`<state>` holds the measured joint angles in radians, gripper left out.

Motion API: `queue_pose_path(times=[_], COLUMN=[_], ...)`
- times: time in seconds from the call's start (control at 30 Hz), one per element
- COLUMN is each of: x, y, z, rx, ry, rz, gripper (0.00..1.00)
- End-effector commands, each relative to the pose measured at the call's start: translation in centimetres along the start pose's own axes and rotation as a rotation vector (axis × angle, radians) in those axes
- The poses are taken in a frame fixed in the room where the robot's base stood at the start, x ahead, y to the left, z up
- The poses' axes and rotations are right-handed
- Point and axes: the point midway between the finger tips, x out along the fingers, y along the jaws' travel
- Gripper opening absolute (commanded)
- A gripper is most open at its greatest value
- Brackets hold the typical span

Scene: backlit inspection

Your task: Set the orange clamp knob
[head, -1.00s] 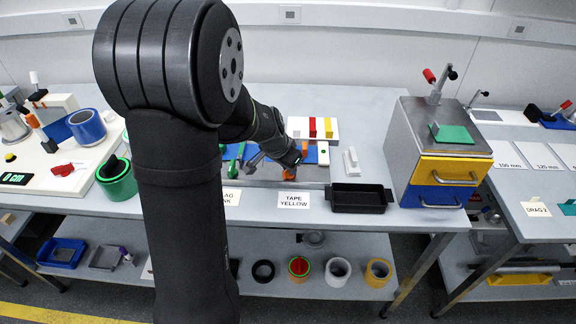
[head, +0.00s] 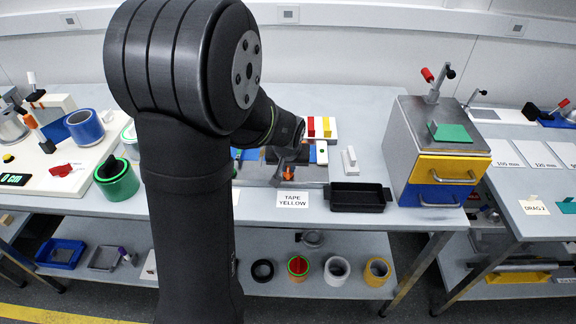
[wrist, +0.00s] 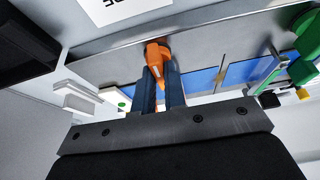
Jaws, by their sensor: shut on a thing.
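The orange clamp knob (head: 288,172) stands at the front edge of the bench, just behind the "TAPE YELLOW" label. In the wrist view the orange knob (wrist: 156,52) sits between the two dark blue-grey fingers, with an orange arm running back toward the palm. My gripper (head: 282,168) reaches down over it and is shut on it; in the wrist view the fingers of my gripper (wrist: 160,78) flank it closely. The knob's base is partly hidden by the fingers and the metal rail.
A black tray (head: 358,203) stands to the right, near a white handled block (head: 349,160) and a metal cabinet with yellow and blue drawers (head: 440,192). A green ring (head: 117,187) is at the left.

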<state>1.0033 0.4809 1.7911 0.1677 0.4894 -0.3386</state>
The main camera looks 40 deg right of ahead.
Motion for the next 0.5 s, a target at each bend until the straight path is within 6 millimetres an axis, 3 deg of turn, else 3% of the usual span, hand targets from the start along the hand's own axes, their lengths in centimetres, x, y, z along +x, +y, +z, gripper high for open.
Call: queue_pose_path(times=[0.5], x=[0.02], y=[0.04], z=[0.03], rx=[-0.027], ry=[-0.001], rz=[-0.010], gripper=[0.00])
